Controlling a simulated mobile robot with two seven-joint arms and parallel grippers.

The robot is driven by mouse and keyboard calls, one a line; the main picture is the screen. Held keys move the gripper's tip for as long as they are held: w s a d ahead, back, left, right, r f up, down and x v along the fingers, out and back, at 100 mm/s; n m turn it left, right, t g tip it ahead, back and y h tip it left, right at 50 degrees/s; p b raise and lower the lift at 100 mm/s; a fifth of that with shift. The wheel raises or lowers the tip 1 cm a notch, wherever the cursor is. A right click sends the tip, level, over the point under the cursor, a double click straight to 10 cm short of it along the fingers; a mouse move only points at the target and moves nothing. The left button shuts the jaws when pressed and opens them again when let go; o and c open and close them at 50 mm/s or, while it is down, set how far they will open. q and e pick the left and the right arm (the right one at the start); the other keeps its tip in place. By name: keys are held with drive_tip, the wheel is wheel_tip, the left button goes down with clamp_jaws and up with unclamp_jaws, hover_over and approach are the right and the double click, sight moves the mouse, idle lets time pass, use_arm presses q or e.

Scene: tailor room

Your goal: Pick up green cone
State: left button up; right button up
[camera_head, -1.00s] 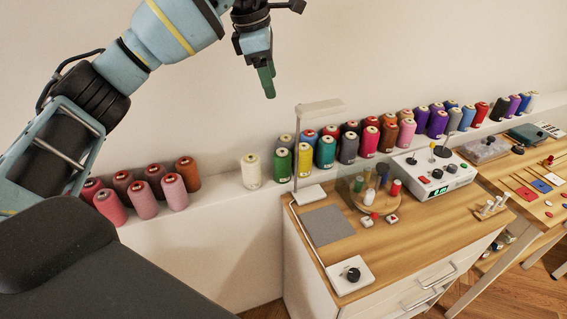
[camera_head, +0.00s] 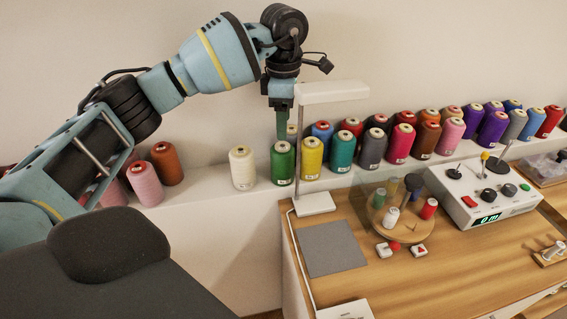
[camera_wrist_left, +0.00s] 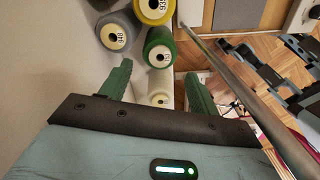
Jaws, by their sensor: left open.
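The green cone (camera_head: 283,164) of thread stands upright on the white ledge, between a cream cone (camera_head: 243,167) and a yellow cone (camera_head: 312,158). My left gripper (camera_head: 284,124) points down just above and partly in front of the wall behind the green cone. In the left wrist view the green cone (camera_wrist_left: 160,48) shows beyond the open fingers (camera_wrist_left: 160,85), roughly in line with the gap between them. Nothing is held. My right gripper is in neither view.
A white lamp (camera_head: 330,94) rises just right of the gripper; a long rod crosses the wrist view (camera_wrist_left: 235,75). More cones line the ledge, including a teal one (camera_head: 342,153). The wooden desk (camera_head: 420,275) holds a grey mat (camera_head: 332,248) and a round spool stand (camera_head: 402,228).

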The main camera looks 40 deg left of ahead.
sight(282, 142)
use_arm(q)
wheel_tip(282, 142, down, 7)
drive_tip(key=shift+s+a+r, duration=0.1)
drive_tip(key=shift+s, duration=0.05)
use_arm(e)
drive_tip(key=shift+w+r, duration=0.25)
use_arm(q)
drive_tip(key=shift+c, duration=0.4)
drive_tip(key=c, duration=1.1)
drive_tip(key=shift+o, duration=0.2)
drive_tip(key=shift+r, duration=0.15)
